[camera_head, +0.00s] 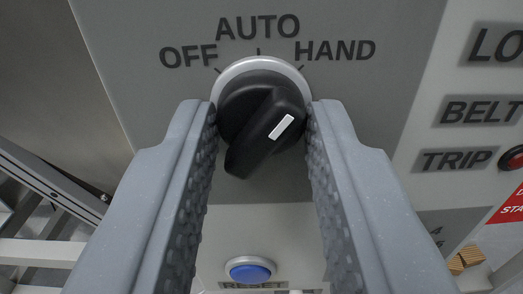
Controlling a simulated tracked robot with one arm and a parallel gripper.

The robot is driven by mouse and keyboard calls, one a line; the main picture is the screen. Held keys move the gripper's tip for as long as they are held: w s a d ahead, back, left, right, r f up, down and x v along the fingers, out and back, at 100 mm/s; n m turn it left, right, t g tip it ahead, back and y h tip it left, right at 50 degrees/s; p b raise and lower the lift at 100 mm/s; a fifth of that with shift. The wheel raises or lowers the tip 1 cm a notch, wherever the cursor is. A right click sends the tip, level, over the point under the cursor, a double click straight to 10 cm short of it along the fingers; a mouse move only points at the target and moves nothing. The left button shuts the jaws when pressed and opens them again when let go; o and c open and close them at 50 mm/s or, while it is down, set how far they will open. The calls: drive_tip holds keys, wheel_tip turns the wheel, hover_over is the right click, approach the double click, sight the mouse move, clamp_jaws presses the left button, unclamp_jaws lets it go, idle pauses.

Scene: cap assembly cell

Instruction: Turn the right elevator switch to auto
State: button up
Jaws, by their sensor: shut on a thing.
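The black rotary switch (262,128) with a light grey ring sits on a grey panel in the camera_head view. Its white mark points to the upper right, toward the HAND label (334,50). The AUTO label (258,27) is straight above the switch and the OFF label (188,56) is at its upper left. My gripper (263,112) has one ridged grey finger on each side of the switch and is shut on it. The fingers hide parts of the panel below.
A blue button (250,269) marked RESET is on the panel below, between my fingers. A red lamp or button (514,157) is beside the BELT TRIP label at right. A metal frame (45,195) stands at lower left. Brown blocks (464,260) show at lower right.

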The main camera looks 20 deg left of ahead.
drive_tip(key=n, duration=0.4)
drive_tip(key=shift+b, duration=0.3)
drive_tip(key=shift+n+b, duration=0.55)
drive_tip(key=shift+n, duration=0.85)
drive_tip(key=shift+r, duration=0.1)
drive_tip(key=o, duration=1)
drive_tip(key=shift+a, duration=0.1)
drive_tip(key=shift+s, duration=0.1)
drive_tip(key=p+v, duration=0.3)
drive_tip(key=v, duration=1)
drive_tip(key=shift+s, duration=0.25)
